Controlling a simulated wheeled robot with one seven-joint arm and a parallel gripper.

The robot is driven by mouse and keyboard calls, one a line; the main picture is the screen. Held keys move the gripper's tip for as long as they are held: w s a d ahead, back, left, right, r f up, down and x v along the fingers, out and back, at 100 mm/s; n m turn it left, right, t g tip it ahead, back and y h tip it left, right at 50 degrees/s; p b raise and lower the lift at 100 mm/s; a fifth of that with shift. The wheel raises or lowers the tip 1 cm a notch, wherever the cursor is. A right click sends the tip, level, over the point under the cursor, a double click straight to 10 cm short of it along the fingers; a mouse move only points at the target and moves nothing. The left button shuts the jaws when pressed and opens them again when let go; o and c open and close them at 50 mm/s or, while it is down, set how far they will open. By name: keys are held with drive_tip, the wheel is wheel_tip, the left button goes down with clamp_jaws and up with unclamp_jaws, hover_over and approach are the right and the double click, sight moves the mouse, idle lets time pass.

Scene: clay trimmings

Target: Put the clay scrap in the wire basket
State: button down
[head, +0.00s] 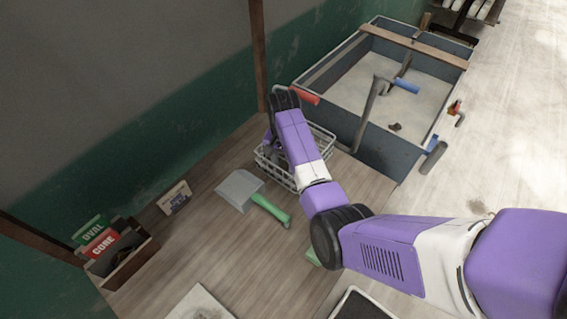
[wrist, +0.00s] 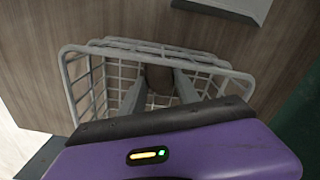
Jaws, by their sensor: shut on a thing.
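The wire basket (head: 325,143) stands on the wooden table near its far end, and my arm partly covers it in the head view. In the wrist view its pale rim and mesh (wrist: 95,48) surround my fingers. My gripper (wrist: 159,82) is shut on the clay scrap (wrist: 158,77), a dark brown-grey lump between the fingertips. The scrap is within the basket's outline in the wrist view; I cannot tell if it touches the bottom. The scrap and fingertips are hidden in the head view.
A large grey bin (head: 385,148) stands beyond the table.

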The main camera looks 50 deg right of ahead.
sight(284, 165)
drive_tip(key=c, duration=0.9)
unclamp_jaws()
wheel_tip(284, 165, up, 12)
drive_tip(key=shift+r+p, duration=0.1)
drive_tip(key=shift+p, duration=0.55)
